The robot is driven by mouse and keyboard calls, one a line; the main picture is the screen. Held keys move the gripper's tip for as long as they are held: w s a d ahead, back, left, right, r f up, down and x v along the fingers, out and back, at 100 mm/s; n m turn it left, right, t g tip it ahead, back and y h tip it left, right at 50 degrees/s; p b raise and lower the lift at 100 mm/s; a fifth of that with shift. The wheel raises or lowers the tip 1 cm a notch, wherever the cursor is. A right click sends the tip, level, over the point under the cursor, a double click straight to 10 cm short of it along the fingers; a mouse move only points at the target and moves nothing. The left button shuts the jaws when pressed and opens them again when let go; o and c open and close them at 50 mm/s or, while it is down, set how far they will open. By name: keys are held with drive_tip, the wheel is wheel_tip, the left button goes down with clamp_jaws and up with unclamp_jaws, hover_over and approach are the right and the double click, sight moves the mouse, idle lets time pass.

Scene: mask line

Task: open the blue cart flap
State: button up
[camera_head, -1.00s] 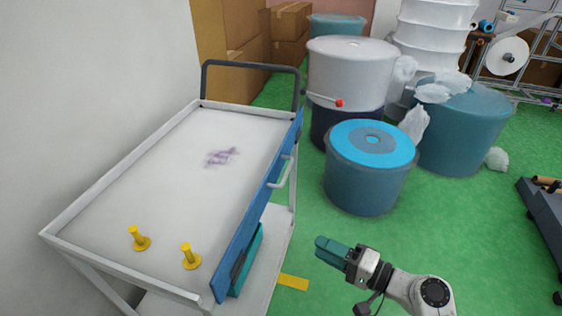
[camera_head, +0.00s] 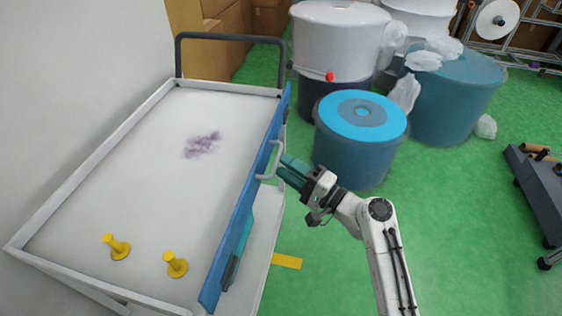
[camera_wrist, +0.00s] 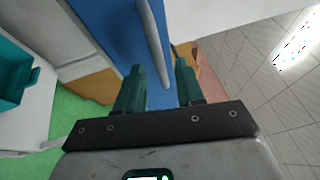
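The blue flap (camera_head: 240,225) stands upright along the right side of the white cart (camera_head: 120,190). A pale bar handle (camera_head: 272,160) sticks out from its outer face. My gripper (camera_head: 284,171), with teal fingers, is right beside the handle. In the wrist view, the fingers of my gripper (camera_wrist: 158,85) are apart, with the blue flap (camera_wrist: 108,38) ahead and the handle (camera_wrist: 152,40) running between the fingertips in the picture. I cannot tell whether the fingers touch the handle.
A teal bin (camera_wrist: 14,75) sits below the flap. A blue-lidded drum (camera_head: 360,145) stands close behind my gripper. Green floor (camera_head: 440,240) is open to the right.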

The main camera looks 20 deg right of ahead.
drive_tip(key=shift+x, duration=1.2)
drive_tip(key=shift+c, duration=0.2)
clamp_jaws()
